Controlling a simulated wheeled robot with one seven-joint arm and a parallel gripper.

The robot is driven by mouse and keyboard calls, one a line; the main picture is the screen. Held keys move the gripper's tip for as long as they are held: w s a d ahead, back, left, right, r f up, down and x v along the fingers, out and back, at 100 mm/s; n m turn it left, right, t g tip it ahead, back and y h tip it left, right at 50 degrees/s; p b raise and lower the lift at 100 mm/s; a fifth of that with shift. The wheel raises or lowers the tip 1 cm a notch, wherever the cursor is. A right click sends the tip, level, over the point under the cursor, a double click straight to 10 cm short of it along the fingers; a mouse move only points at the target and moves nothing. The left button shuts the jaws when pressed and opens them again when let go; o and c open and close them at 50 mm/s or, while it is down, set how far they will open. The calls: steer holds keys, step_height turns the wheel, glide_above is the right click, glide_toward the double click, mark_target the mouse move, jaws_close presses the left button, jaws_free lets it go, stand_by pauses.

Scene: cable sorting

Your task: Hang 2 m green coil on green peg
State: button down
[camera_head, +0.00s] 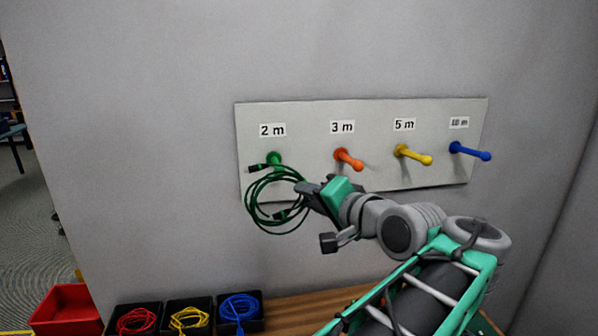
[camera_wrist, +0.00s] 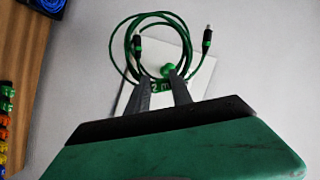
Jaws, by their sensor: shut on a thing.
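The green coil (camera_head: 251,200) hangs in front of the white board, just below the green peg (camera_head: 274,157) under the "2 m" label. My gripper (camera_head: 303,189) is shut on the coil's right side. In the wrist view the coil (camera_wrist: 118,42) loops beyond the fingertips (camera_wrist: 162,85), with its two dark plugs showing. The green peg (camera_wrist: 168,69) appears between the fingers, close to the coil's near edge. I cannot tell whether the loop is around the peg or only in front of it.
The white board (camera_head: 320,112) also carries an orange peg (camera_head: 347,159), a yellow peg (camera_head: 413,154) and a blue peg (camera_head: 469,151) to the right. Below, black bins hold red (camera_head: 136,320), yellow (camera_head: 187,317) and blue (camera_head: 239,306) coils. An empty-looking red bin (camera_head: 68,306) stands at left.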

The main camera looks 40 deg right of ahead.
steer(key=w+d+f, duration=0.2)
steer(key=w+d, duration=0.9)
steer(key=w, duration=0.4)
steer(key=shift+f+t+h+p, duration=0.3)
steer(key=shift+p, duration=0.05)
stand_by(1.1)
steer(key=shift+d, duration=0.1)
steer(key=c, duration=1.1)
jaws_free()
steer(key=shift+o, duration=0.2)
